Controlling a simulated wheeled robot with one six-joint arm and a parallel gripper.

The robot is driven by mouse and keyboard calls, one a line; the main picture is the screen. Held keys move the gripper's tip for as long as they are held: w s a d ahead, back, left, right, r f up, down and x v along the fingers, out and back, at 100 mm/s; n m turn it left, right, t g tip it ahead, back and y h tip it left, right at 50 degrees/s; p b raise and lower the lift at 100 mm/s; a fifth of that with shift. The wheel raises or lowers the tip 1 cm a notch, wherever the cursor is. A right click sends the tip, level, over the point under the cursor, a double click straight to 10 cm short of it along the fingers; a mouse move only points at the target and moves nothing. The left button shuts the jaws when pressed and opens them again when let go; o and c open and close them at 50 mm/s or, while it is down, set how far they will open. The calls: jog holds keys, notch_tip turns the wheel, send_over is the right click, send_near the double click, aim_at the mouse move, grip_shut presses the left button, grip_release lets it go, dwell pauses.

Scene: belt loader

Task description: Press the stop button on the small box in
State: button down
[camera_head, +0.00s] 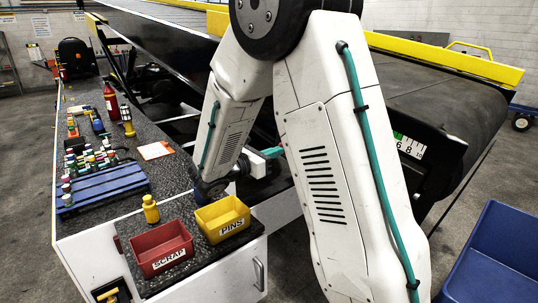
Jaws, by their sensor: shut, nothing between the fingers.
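I cannot make out a small box with a stop button anywhere in this view. My white arm with teal tubes fills the middle of the view, bending at a dark joint at the top. Its forearm comes down to a dark wrist beside the right edge of the workbench, behind the yellow bin. My gripper's fingers cannot be seen; the arm's large near link covers part of the area beyond the wrist. The belt loader (435,100) stands behind my arm, with a dark belt and yellow rails.
The dark speckled workbench (165,205) holds a red SCRAP bin (162,250), a yellow PINS bin (222,218), a yellow bottle (150,209), a blue rack (105,188) with several coloured-capped items, and a red bottle (110,101). A blue tub (495,255) stands at lower right.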

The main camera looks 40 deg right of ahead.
dwell(0.3)
jog(key=a, duration=1.4)
jog(key=shift+s, duration=0.2)
jog(key=s+f+m+g+y, duration=0.2)
jog(key=s+m+y, duration=0.2)
jog(key=s, duration=0.3)
jog(key=s+f+m+g+y, duration=0.2)
jog(key=s+m+g+y, duration=0.15)
jog(key=s+m, duration=0.2)
jog(key=s+a+r+m+t+y, duration=0.2)
jog(key=s+r+m+t+y, duration=0.1)
jog(key=s, duration=0.4)
jog(key=s+a+r+m+t+y, duration=0.3)
jog(key=s+r+m+y, duration=0.1)
jog(key=s+m+y, duration=0.2)
jog(key=shift+s+y, duration=0.65)
jog(key=shift+y, duration=0.1)
